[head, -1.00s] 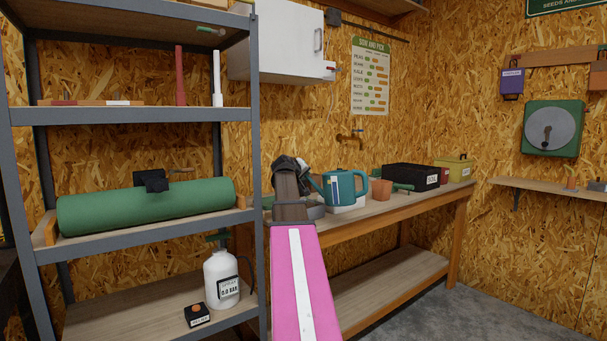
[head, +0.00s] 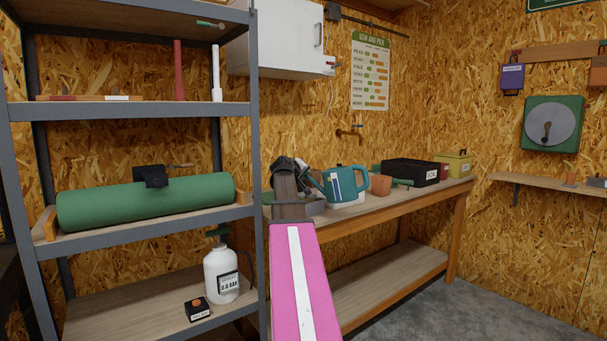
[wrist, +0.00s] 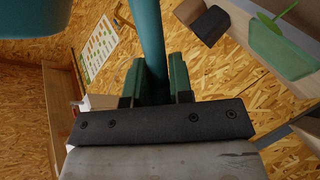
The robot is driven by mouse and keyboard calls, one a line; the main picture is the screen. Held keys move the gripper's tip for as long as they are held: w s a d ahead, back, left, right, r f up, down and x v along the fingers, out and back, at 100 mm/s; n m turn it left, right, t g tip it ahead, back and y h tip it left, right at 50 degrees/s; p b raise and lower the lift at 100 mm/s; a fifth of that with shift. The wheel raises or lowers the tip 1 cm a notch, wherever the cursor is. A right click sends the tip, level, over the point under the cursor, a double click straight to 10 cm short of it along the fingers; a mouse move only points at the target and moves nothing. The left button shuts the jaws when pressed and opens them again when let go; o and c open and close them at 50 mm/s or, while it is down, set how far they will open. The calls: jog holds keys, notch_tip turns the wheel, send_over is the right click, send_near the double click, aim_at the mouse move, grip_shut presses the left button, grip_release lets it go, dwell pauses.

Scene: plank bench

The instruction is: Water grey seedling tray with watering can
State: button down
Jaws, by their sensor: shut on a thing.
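The teal watering can (head: 347,188) is upright or nearly so over the left part of the bench, beside my wrist. In the wrist view its teal handle (wrist: 149,40) runs between the two green fingers of my gripper (wrist: 155,82), which are shut on it.
Right of the can are a terracotta pot (head: 380,185), a black crate (head: 410,172) and a yellow box (head: 458,164) on the bench (head: 405,204). A tap (head: 350,133) is on the wall behind. A metal shelf (head: 150,110) stands close on the left.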

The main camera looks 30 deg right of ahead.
jog(key=shift+s+d+f+n+g+h, duration=0.15)
jog(key=shift+f+n, duration=0.45)
jog(key=shift+f, duration=0.7)
jog(key=shift+a+f+n+g+h, duration=0.1)
jog(key=shift+f+n+g+h, duration=0.15)
jog(key=shift+f+n, duration=0.7)
dwell(0.3)
